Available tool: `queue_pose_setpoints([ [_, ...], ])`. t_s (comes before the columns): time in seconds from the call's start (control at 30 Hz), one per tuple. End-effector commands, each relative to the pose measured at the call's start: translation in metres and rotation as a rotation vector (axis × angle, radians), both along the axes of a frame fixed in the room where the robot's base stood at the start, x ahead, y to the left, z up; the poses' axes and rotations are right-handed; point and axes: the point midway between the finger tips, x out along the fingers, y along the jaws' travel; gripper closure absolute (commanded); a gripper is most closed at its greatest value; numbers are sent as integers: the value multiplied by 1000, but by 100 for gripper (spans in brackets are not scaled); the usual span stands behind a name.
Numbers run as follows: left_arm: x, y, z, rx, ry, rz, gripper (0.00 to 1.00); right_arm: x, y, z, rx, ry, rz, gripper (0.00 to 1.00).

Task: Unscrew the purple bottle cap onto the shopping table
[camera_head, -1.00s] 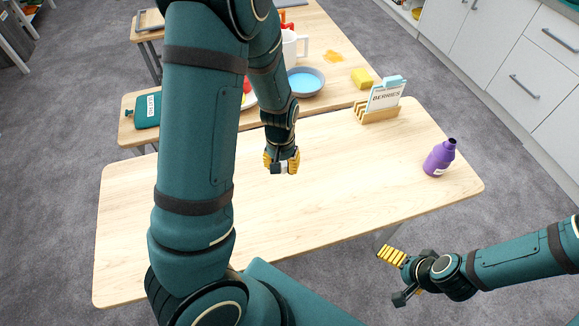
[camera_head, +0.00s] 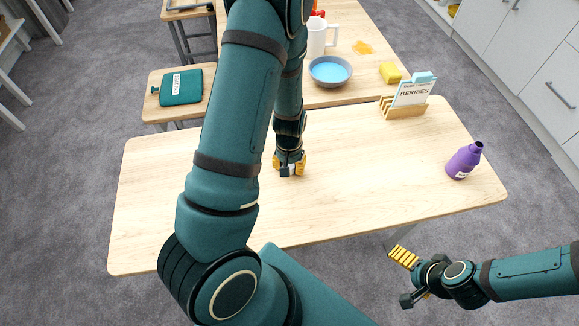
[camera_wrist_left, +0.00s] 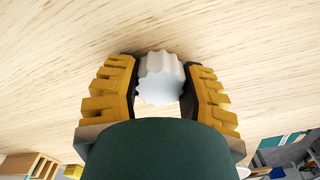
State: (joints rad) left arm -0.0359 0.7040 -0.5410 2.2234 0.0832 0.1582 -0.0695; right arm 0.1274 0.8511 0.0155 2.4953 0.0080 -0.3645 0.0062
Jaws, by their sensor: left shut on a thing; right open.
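The purple bottle (camera_head: 463,161) stands upright near the right end of the shopping table (camera_head: 400,180), its narrow neck showing without a cap. My left gripper (camera_head: 289,165) is over the middle of this table, pointing down, well left of the bottle. In the left wrist view, the left gripper (camera_wrist_left: 160,95) is shut on a pale grey-white ridged cap (camera_wrist_left: 160,70), with the wooden tabletop close behind it. I cannot tell whether the cap touches the table. My right gripper (camera_head: 403,278) is open and empty, in front of the table's front edge and below the bottle.
A card holder (camera_head: 403,110) with a "berries" card stands at the table's back right. Behind is another table with a blue bowl (camera_head: 330,72), a yellow sponge (camera_head: 390,72) and a white pitcher (camera_head: 318,38). A green hot-water bottle (camera_head: 181,87) lies on a stool. The table's left part is clear.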

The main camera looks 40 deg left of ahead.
Motion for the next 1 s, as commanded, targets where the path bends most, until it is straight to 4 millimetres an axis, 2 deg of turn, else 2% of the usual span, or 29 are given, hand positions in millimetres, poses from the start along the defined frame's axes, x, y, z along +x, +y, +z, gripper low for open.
queue_pose_setpoints([
  [0.03,0,0,-5,0,0,0,100,0,0,-2,0,1,1,0],
  [0.4,1,0,-8,-1,-1,0,100,-1,0,-4,0,2,2,0],
  [0.43,1,0,-8,-1,-1,0,49,-1,0,-4,0,3,2,0],
  [0.5,1,0,-7,-1,-1,0,32,-1,0,-3,0,2,2,0],
  [0.83,1,0,-5,0,-2,0,32,-1,0,-2,0,2,2,0],
  [1.0,1,0,12,1,-4,-1,32,1,0,4,0,-2,-2,0],
])
